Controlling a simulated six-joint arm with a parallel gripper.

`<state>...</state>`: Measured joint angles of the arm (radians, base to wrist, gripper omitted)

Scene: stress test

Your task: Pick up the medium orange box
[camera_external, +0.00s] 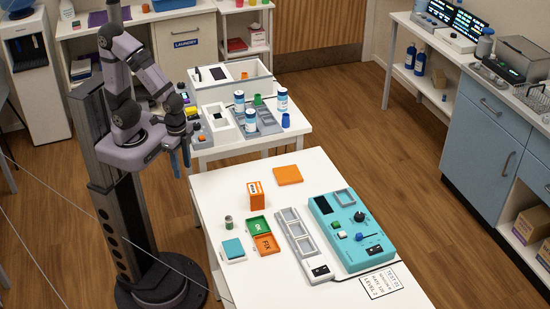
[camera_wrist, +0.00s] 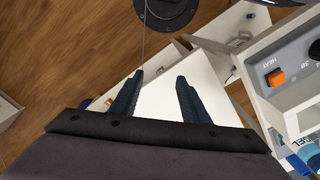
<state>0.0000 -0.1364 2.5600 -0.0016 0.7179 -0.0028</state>
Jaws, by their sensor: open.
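An orange box (camera_external: 256,195) with a white label stands upright on the white front table (camera_external: 215,186), behind the green tray. A flat orange square (camera_external: 288,175) lies to its right and farther back. My gripper (camera_external: 181,160) hangs at the left, beyond the table's far left corner and well apart from the box. In the wrist view my gripper (camera_wrist: 155,90) shows two dark fingers spread apart with nothing between them. The upright orange box does not show in the wrist view.
A green tray (camera_external: 257,226) and orange tray (camera_external: 267,244), a small can (camera_external: 228,222), a teal pad (camera_external: 233,248), a grey rack (camera_external: 296,232) and a teal device (camera_external: 350,230) share the front table. A back table holds bottles (camera_external: 282,99) and bins. The table's left rear is clear.

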